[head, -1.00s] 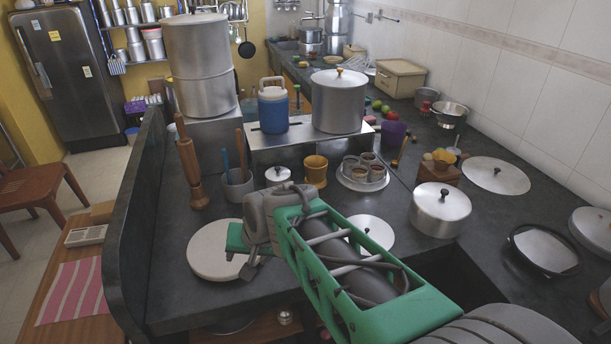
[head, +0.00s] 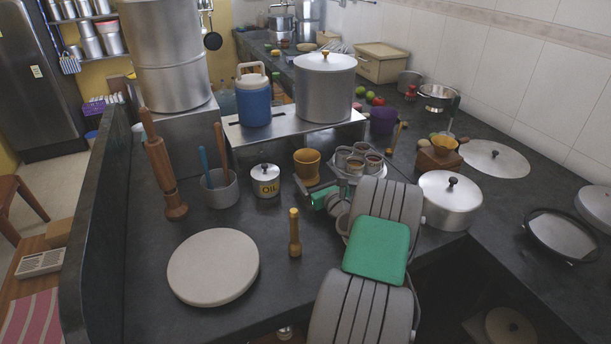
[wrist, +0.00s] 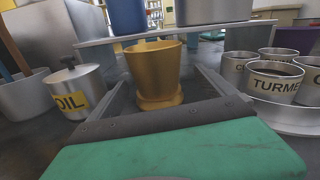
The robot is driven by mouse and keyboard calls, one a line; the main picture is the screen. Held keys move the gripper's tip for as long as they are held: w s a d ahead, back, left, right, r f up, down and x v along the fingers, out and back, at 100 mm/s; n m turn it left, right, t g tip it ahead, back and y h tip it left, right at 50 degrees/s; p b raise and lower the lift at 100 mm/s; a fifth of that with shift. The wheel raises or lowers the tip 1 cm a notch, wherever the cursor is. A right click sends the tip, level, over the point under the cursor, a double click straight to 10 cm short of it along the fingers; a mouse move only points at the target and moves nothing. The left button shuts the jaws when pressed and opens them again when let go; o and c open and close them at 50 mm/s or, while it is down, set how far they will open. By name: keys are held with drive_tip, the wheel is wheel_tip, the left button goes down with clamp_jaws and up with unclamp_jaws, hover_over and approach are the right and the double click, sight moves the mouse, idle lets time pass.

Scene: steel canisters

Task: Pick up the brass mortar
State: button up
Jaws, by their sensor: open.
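The brass mortar (head: 307,163) is a golden, flared cup standing upright on the dark counter, in front of the raised steel shelf. In the wrist view the mortar (wrist: 156,72) stands straight ahead, near the middle. My gripper (head: 318,188) is open and low over the counter, just on the near side of the mortar. In the wrist view its two fingers reach forward on the left and right of the mortar's lower part, with gaps visible on both sides. My arm hides part of the counter in the head view.
The oil canister (head: 265,181) stands left of the mortar; a tray of labelled spice cups (head: 358,160) is close on its right. The steel shelf (head: 285,128) is behind. A brass-coloured pestle (head: 295,235) stands nearer, beside a pale round board (head: 213,266).

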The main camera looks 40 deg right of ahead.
sight(304, 159)
drive_tip(key=x, duration=0.7)
drive_tip(key=shift+w+r, duration=0.15)
drive_tip(key=shift+w, duration=0.2)
drive_tip(key=shift+c, duration=0.4)
drive_tip(key=c, duration=1.9)
drive_tip(key=shift+r, duration=0.1)
clamp_jaws()
